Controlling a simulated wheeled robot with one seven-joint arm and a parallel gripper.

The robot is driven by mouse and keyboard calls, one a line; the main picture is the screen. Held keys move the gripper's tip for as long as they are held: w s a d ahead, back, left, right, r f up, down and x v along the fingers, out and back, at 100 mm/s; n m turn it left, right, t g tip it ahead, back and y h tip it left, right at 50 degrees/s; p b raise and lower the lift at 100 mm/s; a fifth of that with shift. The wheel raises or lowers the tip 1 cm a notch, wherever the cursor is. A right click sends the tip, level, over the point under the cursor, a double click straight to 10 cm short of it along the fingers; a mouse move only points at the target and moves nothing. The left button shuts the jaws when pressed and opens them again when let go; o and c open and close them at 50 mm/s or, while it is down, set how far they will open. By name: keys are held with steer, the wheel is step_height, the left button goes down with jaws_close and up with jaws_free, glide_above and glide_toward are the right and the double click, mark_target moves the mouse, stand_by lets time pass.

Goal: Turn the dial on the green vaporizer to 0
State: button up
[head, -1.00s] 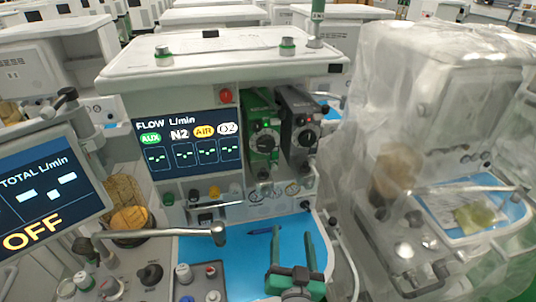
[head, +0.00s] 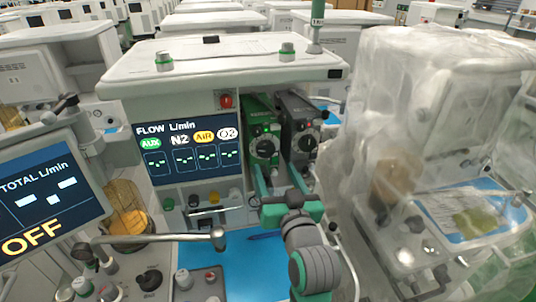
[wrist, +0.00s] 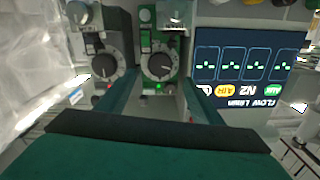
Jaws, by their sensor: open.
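The green vaporizer (head: 257,112) is on the front of the middle cart, right of the flow screen. Its round black dial (head: 265,148) with a pale centre faces me. My gripper (head: 274,169) is open and empty, just below and in front of the dial. In the wrist view, which is upside down, the dial (wrist: 159,66) appears between the two green fingertips (wrist: 157,82), apparently beyond them. I cannot tell the remaining gap or read the dial's setting. The dial is not gripped.
A grey vaporizer (head: 297,112) with a similar dial stands close on the right. The flow screen (head: 193,150) is on the left. A metal arm (head: 160,238) juts out over the blue work surface (head: 245,268). A plastic-covered cart (head: 430,130) stands at the right.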

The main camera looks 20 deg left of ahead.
mark_target(267, 151)
steer(key=x, duration=0.8)
steer(key=shift+w+a, duration=0.15)
steer(key=shift+w, duration=0.1)
steer(key=c, duration=1.1)
